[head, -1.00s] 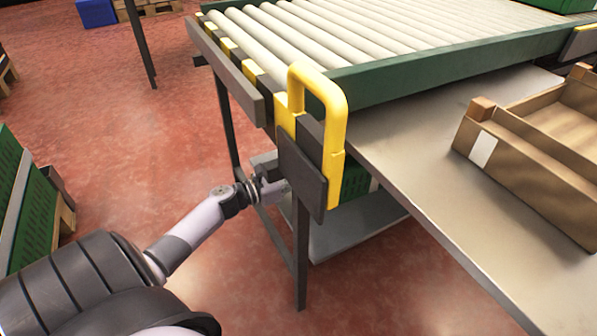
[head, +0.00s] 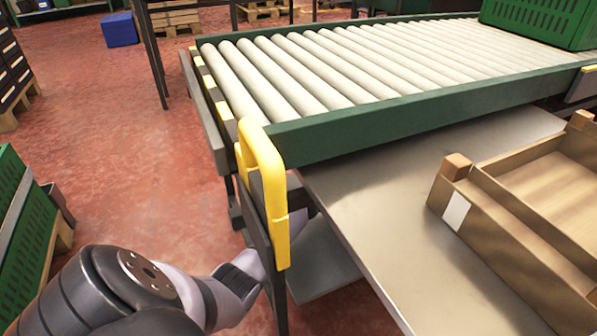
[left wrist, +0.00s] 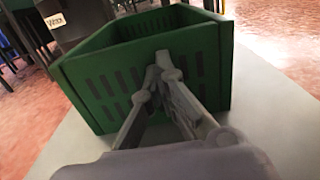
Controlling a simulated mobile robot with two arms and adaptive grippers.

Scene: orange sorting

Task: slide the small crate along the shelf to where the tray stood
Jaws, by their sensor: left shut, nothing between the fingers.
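A small green slotted crate (left wrist: 100,85) stands upright on a flat grey shelf (left wrist: 65,150) in the left wrist view. My left gripper (left wrist: 165,68) is shut and empty, its fingertips in front of the crate's near side. I cannot tell whether they touch it. In the head view, the low grey shelf (head: 325,262) shows under the conveyor; the crate and my left gripper are hidden behind the yellow guard and its dark plate. No tray shows on the visible part of this shelf. My right gripper is not in view.
The yellow guard (head: 265,170) and table leg stand close to my left arm. A roller conveyor (head: 330,75) is above. A wooden crate (head: 500,215) sits on the metal ledge (head: 400,240) at right. Red floor (head: 130,130) is open at left.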

